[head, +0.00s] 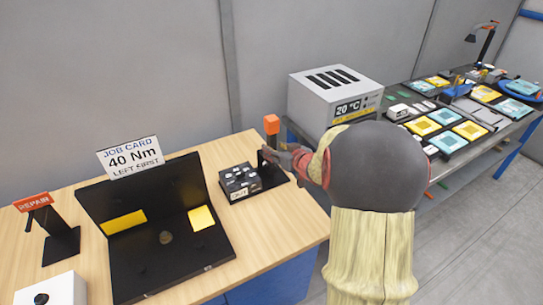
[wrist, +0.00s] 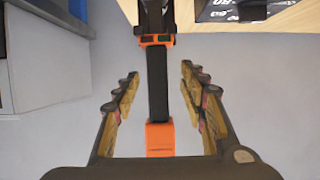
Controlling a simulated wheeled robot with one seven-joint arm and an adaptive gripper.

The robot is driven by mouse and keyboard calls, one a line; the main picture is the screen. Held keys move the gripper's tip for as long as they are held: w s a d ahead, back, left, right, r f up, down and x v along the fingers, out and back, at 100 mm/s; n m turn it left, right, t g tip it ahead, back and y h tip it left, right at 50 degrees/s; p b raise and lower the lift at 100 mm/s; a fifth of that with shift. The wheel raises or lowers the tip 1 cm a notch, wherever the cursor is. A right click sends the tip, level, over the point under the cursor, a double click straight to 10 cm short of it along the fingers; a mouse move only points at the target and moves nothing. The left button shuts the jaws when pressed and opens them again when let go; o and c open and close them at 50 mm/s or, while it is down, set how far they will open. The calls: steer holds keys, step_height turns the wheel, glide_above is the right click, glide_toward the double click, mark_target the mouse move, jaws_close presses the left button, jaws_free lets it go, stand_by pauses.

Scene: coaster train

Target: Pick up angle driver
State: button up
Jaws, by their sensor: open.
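The angle driver, a black bar with an orange end and an orange collar, stands upright in a black holder at the right end of the wooden bench. Its orange top (head: 271,125) shows in the head view. In the wrist view its black handle (wrist: 158,95) runs between my fingers. My gripper (wrist: 158,82) is open, with one finger on each side of the handle and a visible gap on both sides. In the head view my gripper (head: 283,158) is beside the holder, and my arm hides part of that area.
A black box marked OUT (head: 240,182) sits just left of the holder. A job card (head: 130,157) stands behind a black fixture (head: 165,265). A grey 20 °C unit (head: 330,92) stands behind my arm. A REPAIR stand (head: 62,243) is at the far left.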

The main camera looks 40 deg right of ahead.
mark_target(274, 148)
steer(key=x, duration=0.2)
steer(key=b+x, duration=0.1)
steer(key=x, duration=0.1)
steer(key=shift+s+d+f, duration=0.1)
steer(key=shift+s+f, duration=0.15)
steer(key=shift+f, duration=0.15)
steer(key=shift+w, duration=0.2)
steer(key=shift+c, duration=0.6)
jaws_close()
steer(key=shift+d+r, duration=0.15)
steer(key=shift+r, duration=0.05)
